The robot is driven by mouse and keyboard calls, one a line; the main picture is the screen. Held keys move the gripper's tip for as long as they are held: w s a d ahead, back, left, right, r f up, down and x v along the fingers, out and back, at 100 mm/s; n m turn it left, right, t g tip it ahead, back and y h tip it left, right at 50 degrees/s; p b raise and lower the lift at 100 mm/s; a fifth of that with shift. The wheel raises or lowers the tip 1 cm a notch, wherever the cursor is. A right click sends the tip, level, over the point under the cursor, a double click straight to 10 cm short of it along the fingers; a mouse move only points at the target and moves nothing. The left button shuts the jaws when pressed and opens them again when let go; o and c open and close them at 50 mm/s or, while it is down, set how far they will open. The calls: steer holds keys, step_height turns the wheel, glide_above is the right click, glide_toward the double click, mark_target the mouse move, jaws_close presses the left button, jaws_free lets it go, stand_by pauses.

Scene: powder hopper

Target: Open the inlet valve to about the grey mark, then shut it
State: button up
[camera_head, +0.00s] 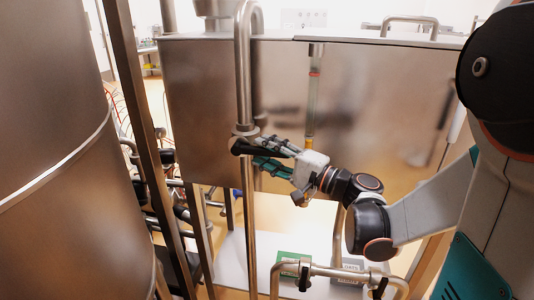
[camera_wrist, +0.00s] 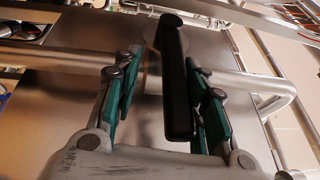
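A black valve handle (camera_head: 242,147) sits on the vertical steel pipe (camera_head: 244,90) in the head view. In the wrist view the black handle (camera_wrist: 176,85) runs lengthwise between the two green-padded fingers. My gripper (camera_head: 262,153) reaches to the handle from the right. In the wrist view my gripper (camera_wrist: 163,62) is open around the handle, with a gap on the left side. The handle lies close to the right finger; I cannot tell if they touch. I cannot make out a grey mark in either view.
A large steel vessel (camera_head: 50,150) fills the left. A steel box (camera_head: 390,110) stands behind my gripper, with a clear sight tube (camera_head: 313,95) in front. A bent pipe (camera_head: 330,268) and a green label plate (camera_head: 292,265) are below. Upright posts stand left of the pipe.

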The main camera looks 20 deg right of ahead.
steer(key=v, duration=1.2)
steer(key=shift+w, duration=0.1)
stand_by(0.4)
